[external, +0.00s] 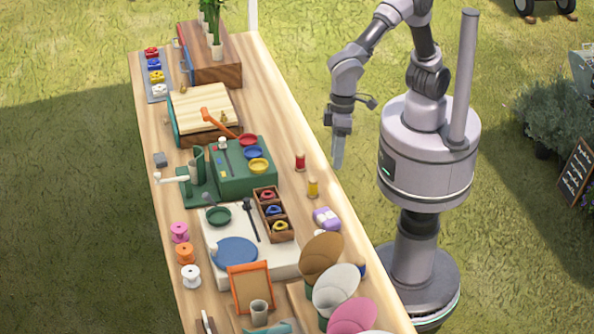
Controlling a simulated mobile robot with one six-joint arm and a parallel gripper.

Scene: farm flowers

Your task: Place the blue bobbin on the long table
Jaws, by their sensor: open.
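The long table (283,110) runs from the back left to the front right. I cannot tell which is the bobbin. My gripper (338,155) points down beyond the table's right edge, open and apart from everything, with nothing visible in it.
A red spool (300,162) and a yellow spool (313,188) stand near the right edge. Hats (336,288) crowd the front right. Pink (180,232), orange and white spools line the left edge.

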